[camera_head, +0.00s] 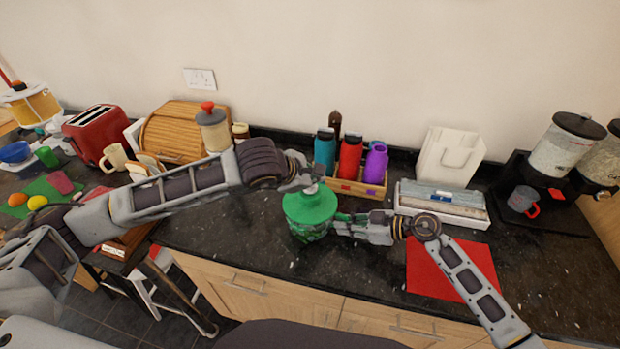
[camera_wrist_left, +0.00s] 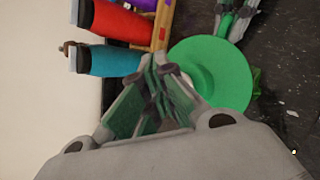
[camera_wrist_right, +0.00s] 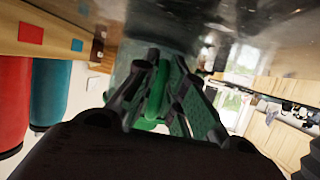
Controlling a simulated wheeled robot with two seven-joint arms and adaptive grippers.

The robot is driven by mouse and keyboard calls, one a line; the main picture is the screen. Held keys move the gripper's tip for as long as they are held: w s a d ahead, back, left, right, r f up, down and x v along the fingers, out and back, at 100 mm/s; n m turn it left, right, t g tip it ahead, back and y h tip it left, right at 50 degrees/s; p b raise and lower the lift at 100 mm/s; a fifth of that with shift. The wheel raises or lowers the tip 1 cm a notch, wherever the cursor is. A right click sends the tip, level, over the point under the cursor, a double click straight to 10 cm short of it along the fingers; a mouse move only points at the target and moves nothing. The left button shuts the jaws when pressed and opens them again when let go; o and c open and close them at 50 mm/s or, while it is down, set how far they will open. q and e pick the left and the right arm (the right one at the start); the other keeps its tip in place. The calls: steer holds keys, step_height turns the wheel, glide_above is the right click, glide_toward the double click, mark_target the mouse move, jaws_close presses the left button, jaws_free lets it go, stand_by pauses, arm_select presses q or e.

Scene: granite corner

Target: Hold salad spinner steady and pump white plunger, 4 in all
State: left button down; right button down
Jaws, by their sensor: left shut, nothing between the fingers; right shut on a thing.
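The green salad spinner (camera_head: 309,208) stands upright on the dark counter, in the middle of the head view. Its round green lid (camera_wrist_left: 222,75) shows in the left wrist view. My left gripper (camera_head: 312,184) is shut and empty, over the top of the lid; its fingers point down at it. The white plunger is mostly hidden behind these fingers, and I cannot tell if they touch it. My right gripper (camera_head: 337,226) is shut on the spinner's right side. In the right wrist view a green part of the spinner (camera_wrist_right: 154,92) sits between its fingers.
A wooden caddy (camera_head: 357,187) with teal, red and purple bottles stands close behind the spinner. A white-grey box (camera_head: 443,204) and a red mat (camera_head: 450,268) lie to the right. A lidded jar (camera_head: 213,130) stands at the back left. The counter in front of the spinner is clear.

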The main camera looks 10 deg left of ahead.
arm_select(q)
steer(key=shift+r, duration=1.85)
steer(key=shift+r, duration=0.15)
steer(key=shift+r, duration=2.4)
step_height(320, 180, up, 4)
steer(key=shift+f, duration=0.1)
stand_by(0.4)
steer(key=shift+f, duration=0.1)
steer(key=shift+f, duration=4.35)
